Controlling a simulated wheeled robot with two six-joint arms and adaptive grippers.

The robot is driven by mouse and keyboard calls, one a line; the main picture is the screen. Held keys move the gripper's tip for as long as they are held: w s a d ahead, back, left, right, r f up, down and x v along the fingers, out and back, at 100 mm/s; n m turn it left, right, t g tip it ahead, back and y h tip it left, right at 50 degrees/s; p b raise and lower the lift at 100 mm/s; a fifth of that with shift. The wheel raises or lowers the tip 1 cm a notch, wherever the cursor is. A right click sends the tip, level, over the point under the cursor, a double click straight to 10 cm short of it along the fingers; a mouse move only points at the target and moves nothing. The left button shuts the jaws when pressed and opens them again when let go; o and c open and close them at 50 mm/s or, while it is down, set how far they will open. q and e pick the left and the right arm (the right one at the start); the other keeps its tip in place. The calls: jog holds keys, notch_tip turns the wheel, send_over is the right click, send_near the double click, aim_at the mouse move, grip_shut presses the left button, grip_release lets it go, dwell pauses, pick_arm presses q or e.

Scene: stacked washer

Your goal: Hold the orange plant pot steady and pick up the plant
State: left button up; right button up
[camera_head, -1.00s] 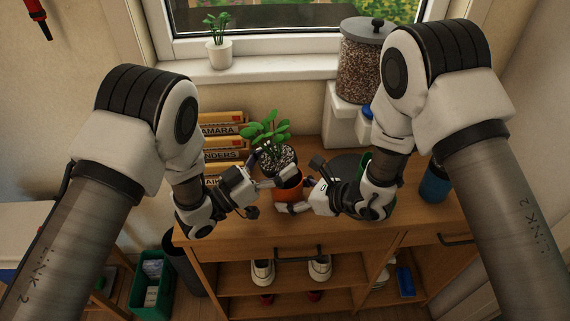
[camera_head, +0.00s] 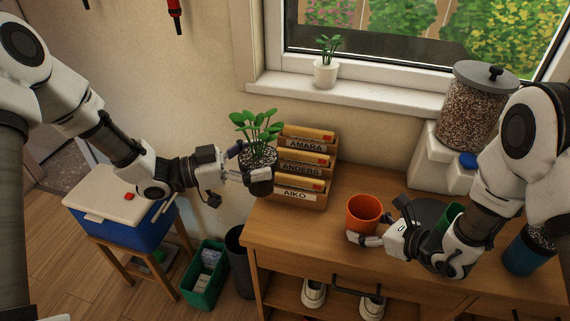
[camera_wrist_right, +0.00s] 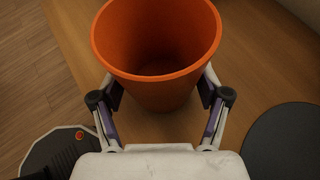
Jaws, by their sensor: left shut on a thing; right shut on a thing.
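The plant (camera_head: 257,134) has green leaves and a dark round root ball (camera_head: 260,182). My left gripper (camera_head: 240,176) is shut on it and holds it in the air by the left end of the wooden cabinet, in front of the letter rack. The orange plant pot (camera_head: 363,213) stands upright on the cabinet top. It looks empty inside in the right wrist view (camera_wrist_right: 158,55). My right gripper (camera_wrist_right: 158,100) is shut on the pot, one finger on each side. In the head view it reaches the pot from the lower right (camera_head: 362,238).
A letter rack (camera_head: 303,195) stands behind the plant. A blue cooler (camera_head: 118,212) sits on a stool at the left. A seed jar (camera_head: 478,105) on white containers is at the back right. A dark round plate (camera_head: 432,212) lies beside the pot.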

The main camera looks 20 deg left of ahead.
jog(key=shift+w, duration=0.1)
jog(key=o, duration=0.8)
jog(key=shift+o, duration=0.2)
jog(key=shift+d, duration=0.1)
